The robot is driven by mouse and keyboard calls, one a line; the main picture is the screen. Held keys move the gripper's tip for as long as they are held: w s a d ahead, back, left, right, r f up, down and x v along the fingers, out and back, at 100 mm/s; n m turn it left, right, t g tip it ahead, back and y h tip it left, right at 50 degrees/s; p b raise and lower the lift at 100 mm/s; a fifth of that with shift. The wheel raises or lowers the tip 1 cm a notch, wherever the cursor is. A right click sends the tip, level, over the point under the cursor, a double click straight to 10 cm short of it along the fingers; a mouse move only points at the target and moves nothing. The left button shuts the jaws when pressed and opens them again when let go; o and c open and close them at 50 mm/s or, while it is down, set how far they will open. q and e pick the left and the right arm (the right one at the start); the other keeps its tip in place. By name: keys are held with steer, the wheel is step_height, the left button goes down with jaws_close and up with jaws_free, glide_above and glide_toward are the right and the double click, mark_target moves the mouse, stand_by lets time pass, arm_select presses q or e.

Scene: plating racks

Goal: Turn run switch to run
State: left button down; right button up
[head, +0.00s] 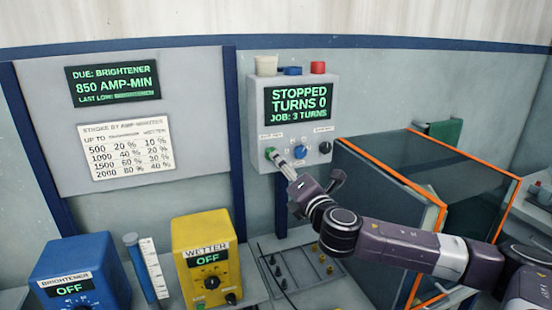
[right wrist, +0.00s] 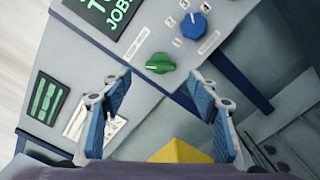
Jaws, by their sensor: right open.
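The grey control box (head: 291,120) on the wall has a screen (head: 298,101) reading "STOPPED TURNS 0 JOB: 3 TURNS". Below the screen are a green knob (head: 269,153), a blue knob (head: 300,151) and a black knob (head: 324,147). Their small labels are too small to read, so I cannot tell which is the run switch. My right gripper (head: 280,158) is at the green knob. In the right wrist view my right gripper (right wrist: 160,95) is open, with the green knob (right wrist: 160,63) just beyond the gap between its fingers, apart from both. My left gripper is not in view.
A yellow wetter unit (head: 206,250) and a blue brightener unit (head: 80,270), both reading "OFF", stand at lower left. Beige, blue and red items sit on the box's top.

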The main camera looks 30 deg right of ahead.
steer(key=p+x, duration=0.2)
steer(key=x, duration=0.5)
steer(key=shift+w+p, duration=0.25)
steer(key=shift+p, duration=0.1)
steer(key=shift+f, duration=0.15)
steer(key=c, duration=1.2)
